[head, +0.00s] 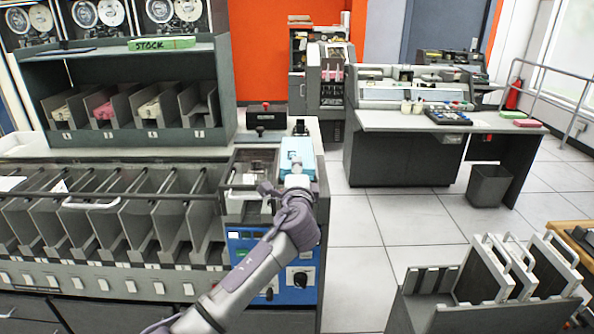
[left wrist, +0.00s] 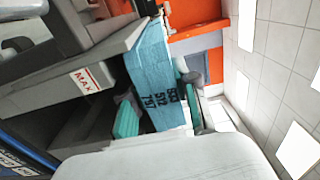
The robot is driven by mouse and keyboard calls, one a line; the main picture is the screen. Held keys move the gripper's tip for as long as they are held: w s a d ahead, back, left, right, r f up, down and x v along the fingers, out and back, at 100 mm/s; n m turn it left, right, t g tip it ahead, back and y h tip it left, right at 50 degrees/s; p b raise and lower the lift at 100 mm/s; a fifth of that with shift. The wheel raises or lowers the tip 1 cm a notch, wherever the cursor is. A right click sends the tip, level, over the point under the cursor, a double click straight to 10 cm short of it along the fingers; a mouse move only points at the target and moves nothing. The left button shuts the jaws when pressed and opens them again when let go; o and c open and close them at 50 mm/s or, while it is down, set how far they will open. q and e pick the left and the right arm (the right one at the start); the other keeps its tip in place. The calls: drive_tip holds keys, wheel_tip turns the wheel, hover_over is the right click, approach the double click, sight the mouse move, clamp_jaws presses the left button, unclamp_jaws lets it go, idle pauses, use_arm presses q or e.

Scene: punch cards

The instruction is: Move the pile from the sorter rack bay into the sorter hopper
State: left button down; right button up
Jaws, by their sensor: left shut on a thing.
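My left gripper (head: 297,176) is over the right end of the sorter in the head view. It is shut on a blue pile of cards (head: 297,150), which stands out beyond the fingers. In the left wrist view the pile (left wrist: 155,75) has dark printing on its edge and sits between the teal finger pads. The sorter hopper (head: 250,168) is just left of the gripper; a wall with a MAX label (left wrist: 86,79) is beside the pile in the wrist view. Whether the pile touches it I cannot tell. The sorter rack bays (head: 110,215) look empty of cards. My right gripper is out of view.
A STOCK rack (head: 120,95) with cards in several slots stands behind the bays. A blue control panel (head: 290,282) is below the hopper. A desk (head: 405,122), a bin (head: 489,186) and a cart with white-handled plates (head: 450,312) stand to the right, with open floor between.

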use_arm(q)
drive_tip(key=shift+f+b, duration=0.4)
drive_tip(key=shift+f, duration=0.05)
drive_tip(key=shift+f+b, duration=0.45)
drive_tip(key=shift+f, duration=0.2)
drive_tip(key=shift+f+b, duration=0.5)
drive_tip(key=shift+f, duration=0.1)
drive_tip(key=shift+f, duration=0.1)
drive_tip(key=shift+f+b, duration=0.5)
drive_tip(key=shift+f+b, duration=0.5)
drive_tip(key=shift+f, duration=0.1)
